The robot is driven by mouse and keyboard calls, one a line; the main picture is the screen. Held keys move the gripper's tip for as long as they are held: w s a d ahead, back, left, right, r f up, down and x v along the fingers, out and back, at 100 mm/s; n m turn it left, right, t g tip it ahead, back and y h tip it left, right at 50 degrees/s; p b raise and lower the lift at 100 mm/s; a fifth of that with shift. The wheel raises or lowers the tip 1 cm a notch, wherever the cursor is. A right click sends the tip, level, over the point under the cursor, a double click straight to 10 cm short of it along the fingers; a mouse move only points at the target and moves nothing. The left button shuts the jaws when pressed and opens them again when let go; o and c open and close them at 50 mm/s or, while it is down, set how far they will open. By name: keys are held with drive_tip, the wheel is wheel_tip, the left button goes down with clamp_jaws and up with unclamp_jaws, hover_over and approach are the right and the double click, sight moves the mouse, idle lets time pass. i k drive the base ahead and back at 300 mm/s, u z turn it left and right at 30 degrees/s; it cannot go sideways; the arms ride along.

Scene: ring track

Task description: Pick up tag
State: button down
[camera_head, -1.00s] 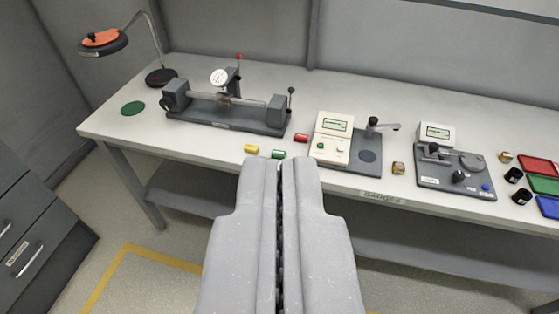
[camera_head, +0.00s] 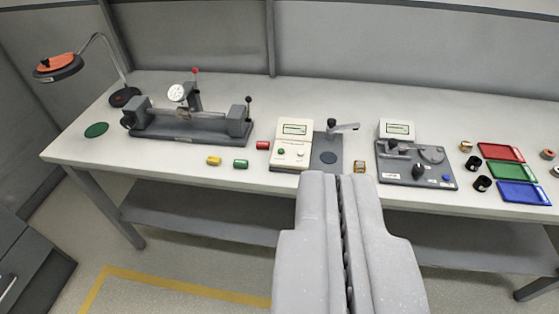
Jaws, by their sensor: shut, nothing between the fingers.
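My gripper (camera_head: 339,178) is shut and empty, seen from behind at the lower middle right. Its tips overlap the front edge of the workbench (camera_head: 100,150) in the picture. I cannot tell for sure which thing is the tag. Small labelled pieces lie near the bench's front edge, left of the gripper: a yellow one (camera_head: 214,160), a green one (camera_head: 240,163) and a red one (camera_head: 263,145). A small brass-coloured piece (camera_head: 360,167) lies just beyond and right of the tips.
A bench gauge (camera_head: 190,130), a cream display unit (camera_head: 291,145) and a second grey device (camera_head: 415,165) stand on the bench. Red (camera_head: 500,152), green (camera_head: 512,170) and blue (camera_head: 524,192) trays lie at right. A lamp (camera_head: 58,67) stands at left.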

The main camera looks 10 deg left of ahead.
sight(238, 163)
drive_tip(key=z, duration=1.3)
drive_tip(key=k, duration=1.4)
drive_tip(key=u, duration=1.25)
drive_tip(key=i, duration=1.05)
drive_tip(key=z, duration=0.05)
